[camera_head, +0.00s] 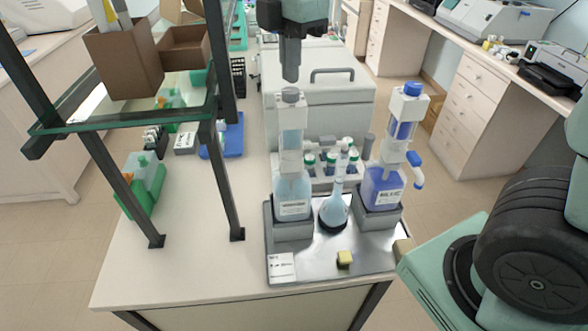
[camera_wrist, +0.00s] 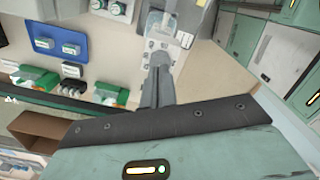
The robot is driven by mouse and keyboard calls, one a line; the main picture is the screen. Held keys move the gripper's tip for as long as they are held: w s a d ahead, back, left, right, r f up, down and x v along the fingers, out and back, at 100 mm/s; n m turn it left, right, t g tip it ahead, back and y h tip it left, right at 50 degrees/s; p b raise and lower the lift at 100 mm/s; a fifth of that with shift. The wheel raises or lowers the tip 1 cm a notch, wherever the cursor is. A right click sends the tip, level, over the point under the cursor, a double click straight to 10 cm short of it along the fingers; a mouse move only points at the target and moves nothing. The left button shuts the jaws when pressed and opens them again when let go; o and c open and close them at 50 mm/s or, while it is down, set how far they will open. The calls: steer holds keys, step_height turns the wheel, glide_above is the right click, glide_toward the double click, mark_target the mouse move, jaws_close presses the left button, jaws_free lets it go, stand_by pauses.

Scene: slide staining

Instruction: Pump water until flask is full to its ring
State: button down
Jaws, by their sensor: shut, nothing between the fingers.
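My gripper (camera_head: 290,76) points straight down with its fingers together, just above the pump head (camera_head: 291,95) of the left dispenser bottle. I cannot tell whether it touches the head. This bottle (camera_head: 292,192) holds pale blue liquid and has a white label too small to read. The flask (camera_head: 334,211) stands upright between the two dispensers; its round body looks pale blue, and its ring and exact level are too small to make out. The right dispenser (camera_head: 382,188) holds darker blue liquid. In the wrist view my gripper (camera_wrist: 160,60) shows shut, with a dispenser top (camera_wrist: 162,22) beyond it.
The dispensers and flask stand on a metal tray (camera_head: 370,262) with a yellow block (camera_head: 344,258) and a white card (camera_head: 281,267). A rack of green-capped bottles (camera_head: 330,182) and a grey box (camera_head: 318,100) stand behind. A dark-framed shelf (camera_head: 130,116) rises at left.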

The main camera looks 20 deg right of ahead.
steer(key=shift+f, duration=0.15)
steer(key=shift+f+b, duration=0.8)
steer(key=shift+f, duration=0.45)
stand_by(0.4)
steer(key=shift+r+p, duration=1.25)
steer(key=shift+r, duration=0.1)
step_height(320, 180, up, 5)
steer(key=p, duration=0.4)
steer(key=shift+r, duration=0.1)
stand_by(0.5)
